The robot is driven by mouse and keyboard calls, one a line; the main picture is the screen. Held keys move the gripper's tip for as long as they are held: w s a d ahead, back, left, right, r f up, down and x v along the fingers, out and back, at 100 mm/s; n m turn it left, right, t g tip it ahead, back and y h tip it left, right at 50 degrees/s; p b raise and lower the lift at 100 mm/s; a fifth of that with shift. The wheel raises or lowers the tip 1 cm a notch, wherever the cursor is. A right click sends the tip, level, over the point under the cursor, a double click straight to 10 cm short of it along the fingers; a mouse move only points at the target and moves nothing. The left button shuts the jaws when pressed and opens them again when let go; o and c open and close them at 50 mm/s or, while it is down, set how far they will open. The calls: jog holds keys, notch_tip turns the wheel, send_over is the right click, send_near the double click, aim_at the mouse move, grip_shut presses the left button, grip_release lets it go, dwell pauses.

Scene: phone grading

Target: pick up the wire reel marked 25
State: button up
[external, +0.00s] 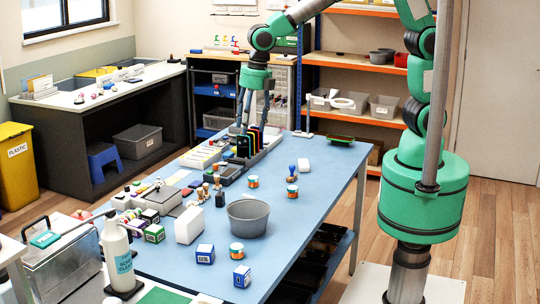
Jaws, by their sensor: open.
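Several small round items with orange and teal bands, which may be wire reels, stand on the blue table (318,185). One round item (253,182) is near the middle, another (292,191) stands to its right, and a third (237,251) is nearer the front, below the grey bowl. Their markings are too small to read, so I cannot tell which one bears 25. My gripper (252,122) is open and points down over the far part of the table, at a dark rack of upright coloured slabs (252,146). It is apart from the banded items. Its fingertips are partly unclear against the rack.
A grey bowl (247,218), a white block (188,225), several stamps (218,190) and small boxes (205,254) crowd the left and front. The table's right side is mostly clear.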

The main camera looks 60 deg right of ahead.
jog(key=s+a+f+n, duration=0.2)
jog(key=a+f+n, duration=0.4)
jog(key=a+f, duration=0.45)
jog(key=n+g+h, duration=0.1)
jog(key=n, duration=0.5)
send_over(238, 246)
notch_tip(238, 246, down, 9)
jog(key=shift+w+r, duration=0.1)
jog(key=shift+r, duration=0.05)
jog(key=shift+f+b, duration=0.8)
jog(key=shift+f, duration=3.5)
jog(key=shift+f+b, duration=0.65)
jog(key=shift+f, duration=2)
